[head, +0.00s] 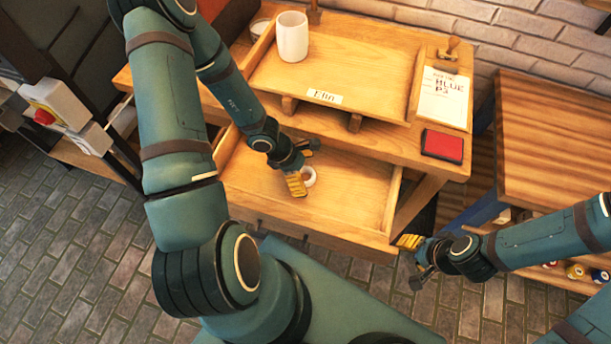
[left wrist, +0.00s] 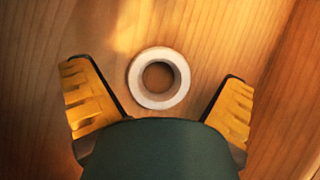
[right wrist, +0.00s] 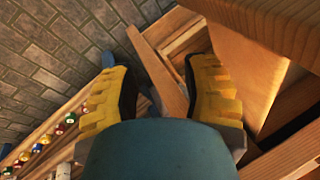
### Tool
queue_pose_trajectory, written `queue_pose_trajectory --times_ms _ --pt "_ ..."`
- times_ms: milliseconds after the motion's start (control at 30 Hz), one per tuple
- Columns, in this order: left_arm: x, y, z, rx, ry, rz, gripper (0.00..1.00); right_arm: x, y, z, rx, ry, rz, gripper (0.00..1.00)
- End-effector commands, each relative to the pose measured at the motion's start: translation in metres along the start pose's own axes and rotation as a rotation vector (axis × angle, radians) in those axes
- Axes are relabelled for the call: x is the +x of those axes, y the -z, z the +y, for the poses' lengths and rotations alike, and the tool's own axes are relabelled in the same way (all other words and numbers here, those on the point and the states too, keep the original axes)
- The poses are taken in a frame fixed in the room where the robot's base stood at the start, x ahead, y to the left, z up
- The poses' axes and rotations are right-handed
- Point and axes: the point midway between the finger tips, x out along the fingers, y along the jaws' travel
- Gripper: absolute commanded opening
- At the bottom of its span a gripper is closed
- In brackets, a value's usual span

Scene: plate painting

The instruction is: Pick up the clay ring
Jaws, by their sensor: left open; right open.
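The clay ring (head: 309,177) is a small white ring lying flat in the open wooden drawer (head: 350,190). In the left wrist view the ring (left wrist: 136,82) lies on the wooden drawer floor, between and just ahead of my two yellow fingers. My left gripper (head: 303,168) is open over the drawer, close beside the ring, and partly covers it in the head view.
The desk above the drawer holds a white mug (head: 292,37), a name label (head: 324,96), a clipboard (head: 444,95) and a red pad (head: 442,146). A wooden side table (head: 555,135) stands at right. The drawer's right half is clear.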

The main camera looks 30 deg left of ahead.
Motion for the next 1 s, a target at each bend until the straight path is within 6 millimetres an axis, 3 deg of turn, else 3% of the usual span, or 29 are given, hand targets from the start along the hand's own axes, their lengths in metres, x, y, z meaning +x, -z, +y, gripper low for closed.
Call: queue_pose_trajectory --times_ms 33,67,200,267,567,800,1000 --pt "0.0 0.0 0.0 0.0 0.0 0.0 0.99 0.0 0.0 0.0 0.0 0.0 0.001 0.47" --pt "-0.001 0.0 0.0 0.0 0.0 0.0 0.92 0.0 0.0 0.0 0.0 0.0 0.001 0.47" --pt "-0.001 0.0 0.0 0.0 0.0 0.0 0.43 0.0 0.0 0.0 0.0 0.0 0.001 0.47" --pt "-0.001 0.0 0.0 0.0 0.0 0.0 0.23 0.0 0.0 0.0 0.0 0.0 0.001 0.47" --pt "-0.001 0.0 0.0 -0.001 0.0 0.0 0.23 -0.001 0.0 0.0 0.0 0.0 0.0 0.47" --pt "-0.015 -0.007 0.0 0.0 -0.001 0.001 0.23 -0.01 -0.001 -0.004 0.001 0.0 -0.003 0.47" --pt "-0.031 0.023 0.001 -0.005 -0.002 0.002 0.23 -0.021 0.0 -0.008 0.002 0.0 -0.005 0.47"
